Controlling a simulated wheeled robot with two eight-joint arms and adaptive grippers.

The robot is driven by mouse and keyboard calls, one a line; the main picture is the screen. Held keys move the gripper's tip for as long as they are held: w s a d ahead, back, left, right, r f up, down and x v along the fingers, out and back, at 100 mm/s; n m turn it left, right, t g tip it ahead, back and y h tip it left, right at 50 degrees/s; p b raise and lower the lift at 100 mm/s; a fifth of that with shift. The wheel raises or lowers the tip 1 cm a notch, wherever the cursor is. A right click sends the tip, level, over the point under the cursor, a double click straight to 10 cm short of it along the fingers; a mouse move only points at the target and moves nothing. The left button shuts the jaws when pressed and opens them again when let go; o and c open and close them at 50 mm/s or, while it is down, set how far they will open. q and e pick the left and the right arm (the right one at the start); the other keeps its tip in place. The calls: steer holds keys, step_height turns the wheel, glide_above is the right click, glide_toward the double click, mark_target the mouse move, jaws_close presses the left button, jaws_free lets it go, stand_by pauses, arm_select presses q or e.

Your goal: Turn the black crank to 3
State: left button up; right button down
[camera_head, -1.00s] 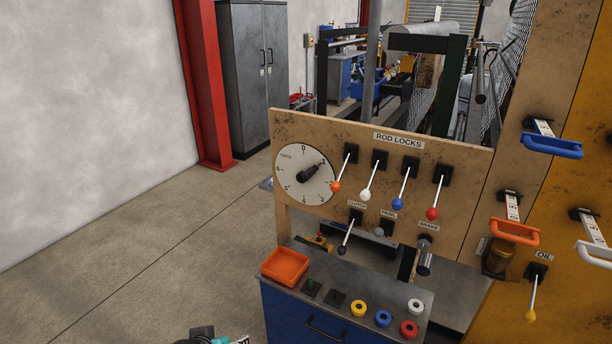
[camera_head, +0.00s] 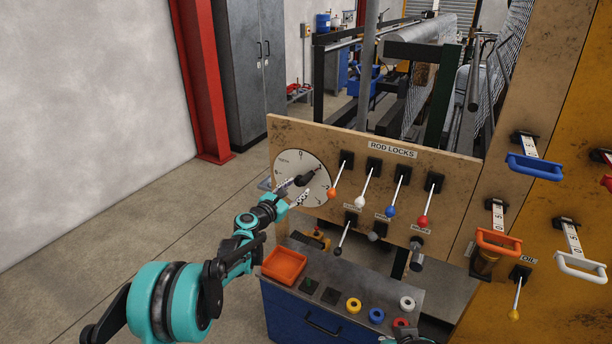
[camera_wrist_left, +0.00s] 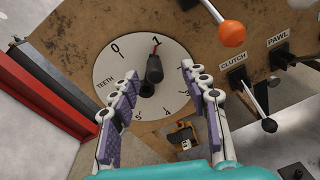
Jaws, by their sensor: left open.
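The black crank (camera_head: 306,179) sits on a round white dial (camera_head: 288,167) marked TEETH, at the left of the wooden panel. In the left wrist view the crank (camera_wrist_left: 154,70) points up toward the 1. My left gripper (camera_head: 294,191) is in front of the dial, open and empty. In the left wrist view its two fingers (camera_wrist_left: 160,76) stand on either side of the crank, apart from it. I cannot tell whether the fingertips reach around the knob. A dark and teal piece at the bottom edge of the head view may be my right gripper (camera_head: 405,336), mostly cut off.
Rod lock levers (camera_head: 364,188) stand just right of the dial, the orange-tipped one (camera_head: 332,194) nearest. Clutch and pawl levers (camera_head: 340,240) are below. An orange tray (camera_head: 284,266) and several coloured rings sit on the bench beneath. The floor at left is open.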

mark_target(306, 180)
arm_select(q)
steer(key=w+f+n, duration=0.1)
steer(key=n, duration=0.1)
steer(key=w+f+n+t, duration=0.1)
steer(key=w+f, duration=0.1)
steer(key=shift+w+a+n+p, duration=0.1)
steer(key=shift+w+n+p, duration=0.2)
steer(key=shift+n, duration=0.1)
steer(key=shift+w+f, duration=0.1)
steer(key=shift+w, duration=0.05)
steer(key=b+x, duration=0.1)
steer(key=x, duration=0.5)
steer(key=shift+w+b, duration=0.1)
steer(key=shift+b, duration=0.2)
steer(key=shift+w+d, duration=0.45)
steer(key=shift+w, duration=0.05)
jaws_close()
